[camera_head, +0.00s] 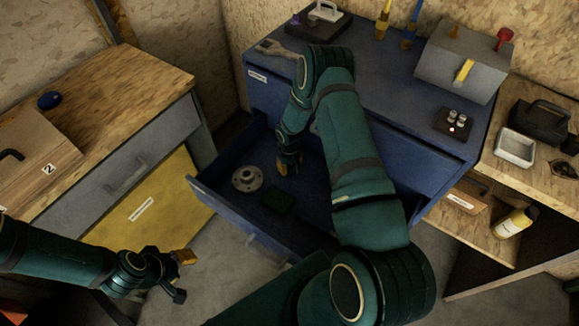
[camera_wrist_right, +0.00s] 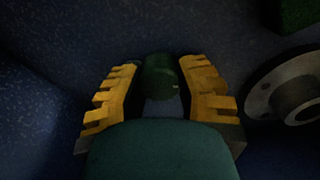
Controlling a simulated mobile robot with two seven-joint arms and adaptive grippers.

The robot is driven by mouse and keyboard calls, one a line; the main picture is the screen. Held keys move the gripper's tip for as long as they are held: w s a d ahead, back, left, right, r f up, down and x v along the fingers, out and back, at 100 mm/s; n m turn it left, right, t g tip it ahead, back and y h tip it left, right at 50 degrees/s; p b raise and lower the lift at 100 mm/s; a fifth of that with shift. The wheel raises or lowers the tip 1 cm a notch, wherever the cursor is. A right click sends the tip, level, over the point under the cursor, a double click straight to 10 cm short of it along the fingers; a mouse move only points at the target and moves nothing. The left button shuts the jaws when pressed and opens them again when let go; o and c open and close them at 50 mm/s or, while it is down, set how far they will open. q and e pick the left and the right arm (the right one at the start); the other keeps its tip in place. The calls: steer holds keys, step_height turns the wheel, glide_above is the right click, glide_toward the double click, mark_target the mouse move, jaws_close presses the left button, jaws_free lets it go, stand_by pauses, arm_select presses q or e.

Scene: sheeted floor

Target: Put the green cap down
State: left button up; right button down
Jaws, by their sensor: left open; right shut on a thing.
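The green cap (camera_wrist_right: 160,76) is a small dark green cylinder between the yellow fingers of my right gripper (camera_wrist_right: 163,95). That gripper is shut on it, low inside the open blue drawer (camera_head: 226,208). In the head view my right gripper (camera_head: 288,164) shows near the drawer's back, and the cap cannot be made out there. Whether the cap touches the drawer floor I cannot tell. My left gripper (camera_head: 180,268) is open and empty, in front of the drawer and to its left.
A grey flanged ring (camera_head: 249,178) and a dark green block (camera_head: 277,201) lie in the drawer; both also show at the right of the wrist view. The blue cabinet top (camera_head: 398,92) holds a brush, a grey box and a small tray. A wooden bench (camera_head: 115,85) stands left.

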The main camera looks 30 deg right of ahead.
steer(key=shift+f, duration=0.15)
steer(key=c, duration=0.8)
jaws_free()
steer(key=shift+o, duration=0.2)
step_height(320, 180, up, 12)
steer(key=p, duration=0.3)
steer(key=s+a+r+y, duration=0.1)
steer(key=s+a, duration=0.5)
steer(key=a, duration=0.2)
steer(key=s+a+r+m+t+y, duration=0.1)
steer(key=s+a, duration=0.5)
steer(key=a, duration=0.2)
steer(key=s+a+r+y, duration=0.1)
steer(key=s+a, duration=0.4)
steer(key=a, duration=0.3)
steer(key=shift+s+r+m+t+y, duration=0.3)
steer(key=shift+s+m+y, duration=0.1)
